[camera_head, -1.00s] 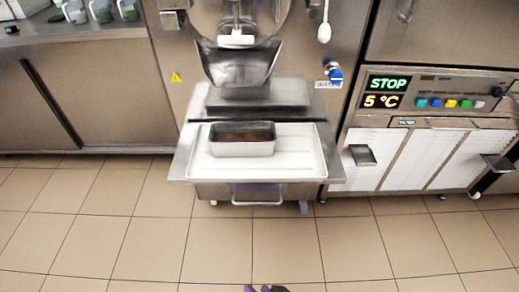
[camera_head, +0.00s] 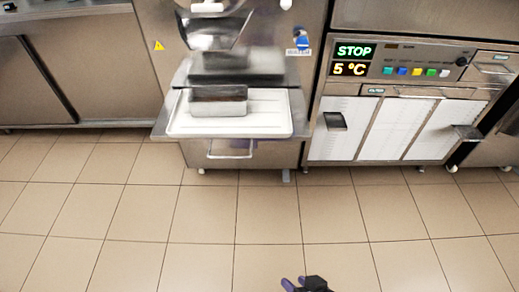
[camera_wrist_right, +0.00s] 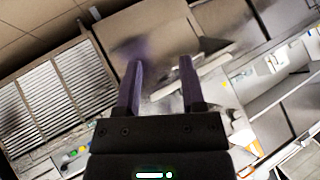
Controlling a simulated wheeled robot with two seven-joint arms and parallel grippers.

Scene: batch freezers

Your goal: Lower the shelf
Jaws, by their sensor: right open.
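The metal shelf (camera_head: 161,126) sticks out level from the front of the batch freezer (camera_head: 178,60). It bears a white tray (camera_head: 265,122), and a metal pan (camera_head: 219,108) stands in the tray. My right gripper (camera_head: 302,284) shows at the bottom edge of the head view, over the floor and well apart from the shelf. In the right wrist view its two purple fingers (camera_wrist_right: 161,68) are apart with nothing between them. My left gripper is not in view.
A handle bar (camera_head: 229,154) is on the freezer front below the shelf. To the right stands a unit with a display reading STOP and 5 °C (camera_head: 354,60) and white vent panels (camera_head: 395,128). A steel counter (camera_head: 95,65) stands at left. The tiled floor (camera_head: 190,220) in front is clear.

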